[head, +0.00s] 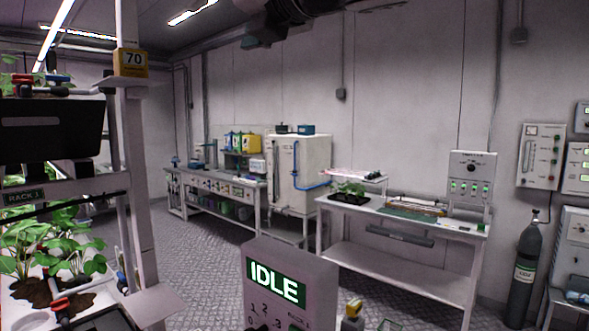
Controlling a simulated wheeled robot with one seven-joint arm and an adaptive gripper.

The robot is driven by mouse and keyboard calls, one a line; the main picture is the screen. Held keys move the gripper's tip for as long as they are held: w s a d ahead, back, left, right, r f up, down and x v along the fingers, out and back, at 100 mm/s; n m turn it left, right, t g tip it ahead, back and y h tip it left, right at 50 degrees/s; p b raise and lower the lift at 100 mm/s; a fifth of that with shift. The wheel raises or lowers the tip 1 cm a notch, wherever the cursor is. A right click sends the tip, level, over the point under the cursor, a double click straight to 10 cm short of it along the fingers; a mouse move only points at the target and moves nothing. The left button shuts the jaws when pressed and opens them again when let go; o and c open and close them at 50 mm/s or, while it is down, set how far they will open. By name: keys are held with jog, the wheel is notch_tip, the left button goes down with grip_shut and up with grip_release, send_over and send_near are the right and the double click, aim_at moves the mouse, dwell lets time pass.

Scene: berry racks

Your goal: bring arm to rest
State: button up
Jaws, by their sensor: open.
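My arm reaches in from the top edge of the head view, dark and seen from below. Its end, my gripper (256,40), hangs high at the top middle, in front of the far wall and ceiling. It is small and dark, so its fingers are hard to make out. Nothing shows held in it, and it touches nothing in view.
A rack (135,190) with leafy plants (50,245) stands close on the left. A panel reading IDLE (290,270) stands at the front. A workbench (400,265), a white cabinet (312,160) and a gas cylinder (523,270) stand beyond. Grating floor (210,255) is clear between.

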jog(key=w+d+f+m+t+h, duration=0.1)
jog(key=d+f+m+t+h, duration=0.15)
jog(key=d+m, duration=0.4)
jog(key=w+d+f+m+t+h, duration=0.1)
jog(key=d+m+h, duration=0.3)
jog(key=d+m, duration=0.25)
jog(key=s+d+f+m+g+h, duration=0.2)
jog(key=d+f+m+h, duration=0.5)
jog(key=d+f+m, duration=0.5)
jog(key=s+d+f+m+g+h, duration=0.1)
jog(key=s+d+f+m+g, duration=0.15)
jog(key=s+f+m, duration=0.35)
jog(key=s+d+f+m+g+h, duration=0.1)
jog(key=s+d+f+m+g, duration=0.15)
jog(key=f, duration=0.55)
jog(key=s+a+f+m+g+y, duration=0.1)
jog(key=s+f+m+g, duration=0.3)
jog(key=s+f+m, duration=0.4)
jog(key=s+f+y, duration=0.1)
jog(key=s+f, duration=0.2)
jog(key=f, duration=0.1)
jog(key=shift+s+a+g+y, duration=0.15)
jog(key=shift+a+g+y, duration=0.2)
jog(key=shift+a, duration=0.05)
